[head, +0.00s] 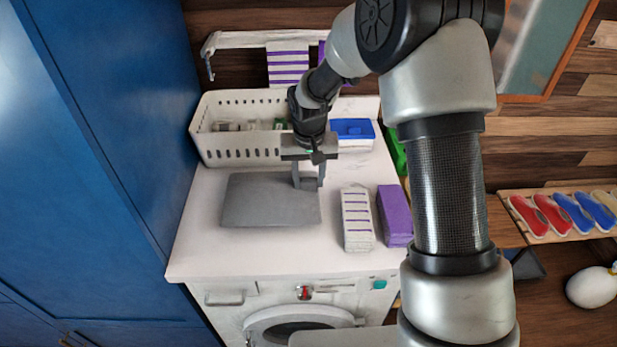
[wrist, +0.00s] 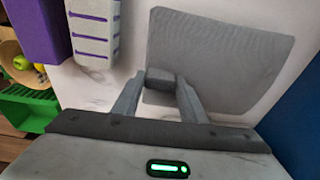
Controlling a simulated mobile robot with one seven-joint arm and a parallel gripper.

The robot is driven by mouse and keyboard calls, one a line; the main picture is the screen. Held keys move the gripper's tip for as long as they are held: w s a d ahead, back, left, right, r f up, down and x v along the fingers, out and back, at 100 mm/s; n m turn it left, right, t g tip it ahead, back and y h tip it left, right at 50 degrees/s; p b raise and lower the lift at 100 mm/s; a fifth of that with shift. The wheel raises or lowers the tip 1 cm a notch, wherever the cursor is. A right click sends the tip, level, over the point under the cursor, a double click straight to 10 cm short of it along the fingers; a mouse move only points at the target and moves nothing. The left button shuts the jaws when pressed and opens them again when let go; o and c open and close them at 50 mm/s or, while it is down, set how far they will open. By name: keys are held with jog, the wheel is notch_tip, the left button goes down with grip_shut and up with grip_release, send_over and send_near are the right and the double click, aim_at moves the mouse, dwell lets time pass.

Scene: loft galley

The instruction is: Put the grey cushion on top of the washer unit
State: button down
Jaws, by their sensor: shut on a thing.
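The grey cushion (head: 262,202) is a flat, rounded rectangle over the front left part of the white top of the washer unit (head: 225,260). It is level and at or just above the surface; I cannot tell whether its full weight rests there. My gripper (head: 309,184) points down at the cushion's right edge. In the wrist view, its fingers (wrist: 160,88) are shut on a small grey block at the edge of the cushion (wrist: 215,55). The fingers partly hide that edge.
A white perforated basket (head: 245,152) and a blue box (head: 352,130) stand behind. A striped grey block (head: 357,220) and a purple block (head: 394,215) stand right of the cushion. A tall blue cabinet (head: 110,130) borders the left. The front strip of the top is clear.

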jog(key=c, duration=1.5)
grip_release()
jog(key=shift+f, duration=0.15)
jog(key=shift+c, duration=0.2)
jog(key=o, duration=0.4)
jog(key=shift+o, duration=0.2)
